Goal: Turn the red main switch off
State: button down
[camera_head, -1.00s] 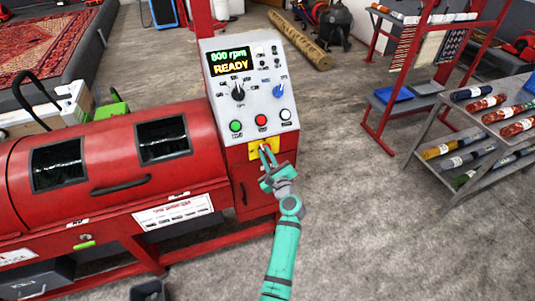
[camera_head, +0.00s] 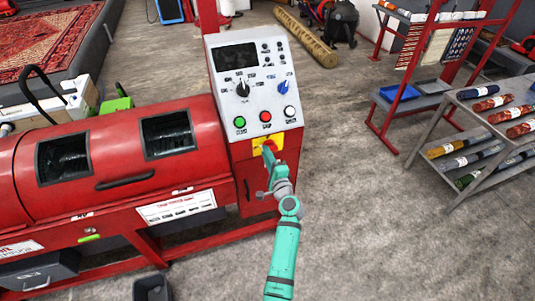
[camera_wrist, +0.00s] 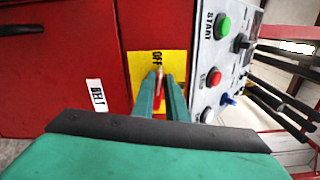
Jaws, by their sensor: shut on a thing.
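The red main switch (camera_wrist: 159,100) sits on a yellow plate (camera_wrist: 141,66) on the front of the red machine, below the control panel. In the wrist view its red handle shows between my two green fingers, lined up with the word OFF on the plate. My gripper (camera_head: 268,150) is shut on the red handle, which shows only in part in the head view (camera_head: 270,144). The fingers hide most of the switch. The panel's display (camera_head: 236,57) is dark.
The grey control panel (camera_head: 250,105) rises just above the plate, with green, red and white buttons and two knobs. A grey shelf cart (camera_head: 446,160) with coloured rolls stands to the right. The concrete floor (camera_head: 350,220) between is clear.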

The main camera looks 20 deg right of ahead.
jog(key=shift+f+n, duration=0.2)
jog(key=shift+n, duration=0.8)
jog(key=c, duration=1.8)
grip_release()
jog(key=shift+o, duration=0.2)
jog(key=s, duration=1)
jog(key=shift+s+d, duration=0.15)
jog(key=shift+s, duration=0.25)
